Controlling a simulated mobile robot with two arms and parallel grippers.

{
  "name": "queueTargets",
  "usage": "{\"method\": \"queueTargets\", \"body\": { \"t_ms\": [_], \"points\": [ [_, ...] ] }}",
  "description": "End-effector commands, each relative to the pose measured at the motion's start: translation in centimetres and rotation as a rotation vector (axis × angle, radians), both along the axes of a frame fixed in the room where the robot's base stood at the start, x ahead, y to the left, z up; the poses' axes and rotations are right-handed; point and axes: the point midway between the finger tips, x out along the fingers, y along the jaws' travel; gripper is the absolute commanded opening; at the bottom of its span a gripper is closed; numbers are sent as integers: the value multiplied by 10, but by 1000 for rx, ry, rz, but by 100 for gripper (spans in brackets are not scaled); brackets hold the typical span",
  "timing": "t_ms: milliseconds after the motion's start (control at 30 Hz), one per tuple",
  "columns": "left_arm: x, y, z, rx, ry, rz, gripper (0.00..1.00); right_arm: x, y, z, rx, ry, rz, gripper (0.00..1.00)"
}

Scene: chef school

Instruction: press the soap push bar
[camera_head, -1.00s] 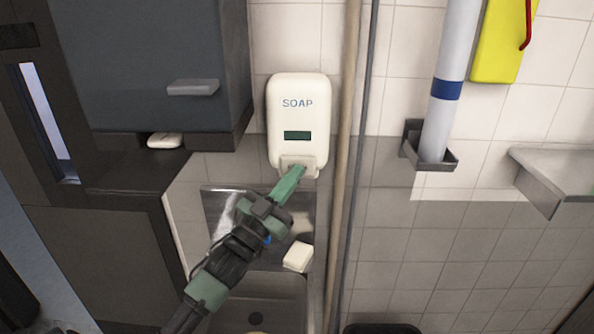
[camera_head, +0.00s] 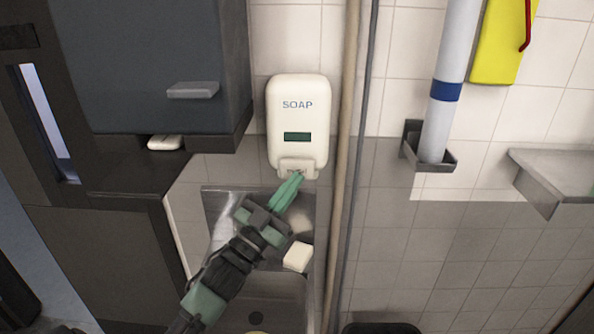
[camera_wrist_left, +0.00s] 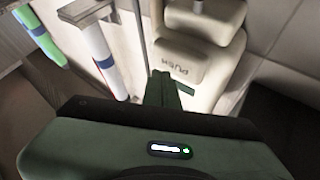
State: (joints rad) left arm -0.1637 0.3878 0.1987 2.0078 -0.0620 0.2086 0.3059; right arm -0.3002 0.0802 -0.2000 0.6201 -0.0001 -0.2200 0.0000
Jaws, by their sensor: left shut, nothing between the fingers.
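The white soap dispenser (camera_head: 297,117) is fixed to the tiled wall, with "SOAP" lettering and a dark window. Its push bar (camera_head: 298,167) is at the bottom front; in the left wrist view the bar (camera_wrist_left: 182,65) shows "PUSH" lettering. My left gripper (camera_head: 297,178) has green fingers, shut and empty, pointing up at the bar's lower edge. In the left wrist view the fingertips (camera_wrist_left: 163,76) are close by the bar; I cannot tell whether they touch it. My right gripper is not in view.
Below is a metal sink (camera_head: 270,288) with a white soap bar (camera_head: 298,256) at its edge. Vertical pipes (camera_head: 345,150) run just right of the dispenser. A dark cabinet (camera_head: 150,65) hangs on the left. A white tube (camera_head: 440,110) in a holder and a metal shelf (camera_head: 560,180) are on the right.

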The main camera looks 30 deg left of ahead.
Motion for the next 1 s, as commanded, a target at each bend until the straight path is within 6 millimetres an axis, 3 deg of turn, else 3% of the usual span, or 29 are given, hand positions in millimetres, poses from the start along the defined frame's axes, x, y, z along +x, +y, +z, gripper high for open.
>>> {"method": "queueTargets", "body": {
  "t_ms": [233, 700, 1000],
  "points": [
    [-5, -3, 1, -2, 0, -1, 0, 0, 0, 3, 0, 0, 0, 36],
    [-41, -25, 0, -2, 0, -1, 0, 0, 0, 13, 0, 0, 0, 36],
    [-43, -26, 0, 0, -1, 0, 0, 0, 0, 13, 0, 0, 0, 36]
  ]
}}
